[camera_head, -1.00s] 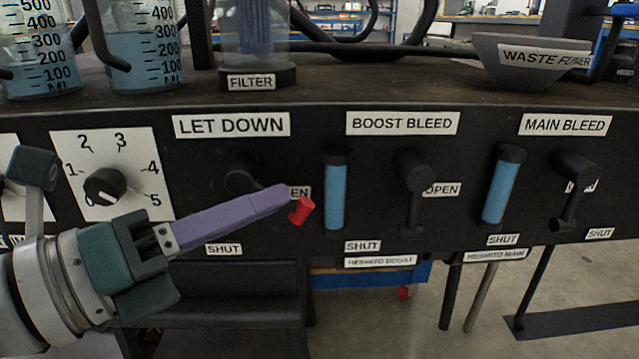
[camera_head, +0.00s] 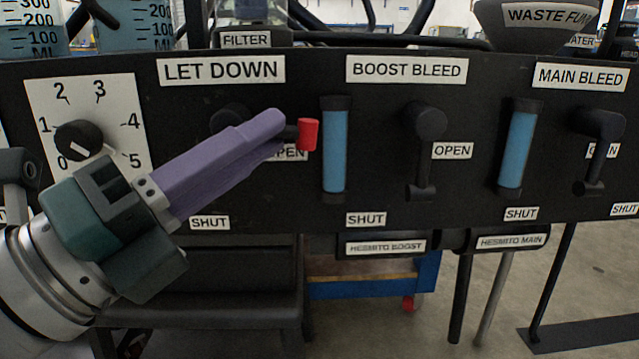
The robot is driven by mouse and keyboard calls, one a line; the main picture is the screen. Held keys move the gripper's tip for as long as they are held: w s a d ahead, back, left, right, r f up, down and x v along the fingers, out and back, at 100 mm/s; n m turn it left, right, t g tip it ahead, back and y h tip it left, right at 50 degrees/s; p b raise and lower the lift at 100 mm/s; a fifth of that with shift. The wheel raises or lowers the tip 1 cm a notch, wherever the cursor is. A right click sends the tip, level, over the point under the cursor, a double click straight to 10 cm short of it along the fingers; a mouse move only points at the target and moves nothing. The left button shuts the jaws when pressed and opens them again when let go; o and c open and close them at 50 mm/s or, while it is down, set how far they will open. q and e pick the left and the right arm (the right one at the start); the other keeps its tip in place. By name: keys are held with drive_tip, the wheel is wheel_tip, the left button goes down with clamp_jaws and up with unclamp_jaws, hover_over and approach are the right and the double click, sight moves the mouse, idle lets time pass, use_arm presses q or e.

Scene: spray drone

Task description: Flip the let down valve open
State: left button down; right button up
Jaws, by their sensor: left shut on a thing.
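The let down valve (camera_head: 230,116) is on the black panel under the LET DOWN label (camera_head: 222,70). Its round hub is partly hidden behind my gripper's purple fingers. Its lever ends in a red tip (camera_head: 308,134) and points right, nearly level, just above the partly covered OPEN label (camera_head: 291,153). The SHUT label (camera_head: 210,223) is below the hub. My left gripper (camera_head: 272,132) reaches up from the lower left and is shut on the lever just behind the red tip. My right gripper is not in view.
The boost bleed valve (camera_head: 424,125) and main bleed valve (camera_head: 600,125) have levers pointing down. Blue tubes (camera_head: 334,150) stand between the valves. A numbered dial (camera_head: 80,140) is at the left. A waste funnel (camera_head: 540,30) is at the top right.

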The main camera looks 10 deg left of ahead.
use_arm(q)
drive_tip(key=shift+d+r+n+t+b, duration=0.1)
drive_tip(key=shift+n+t+b, duration=0.7)
drive_tip(key=shift+n, duration=0.1)
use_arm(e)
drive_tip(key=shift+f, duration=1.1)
use_arm(q)
drive_tip(key=c, duration=0.9)
unclamp_jaws()
drive_tip(key=p+v, duration=0.2)
drive_tip(key=v, duration=0.8)
drive_tip(key=shift+r, duration=0.1)
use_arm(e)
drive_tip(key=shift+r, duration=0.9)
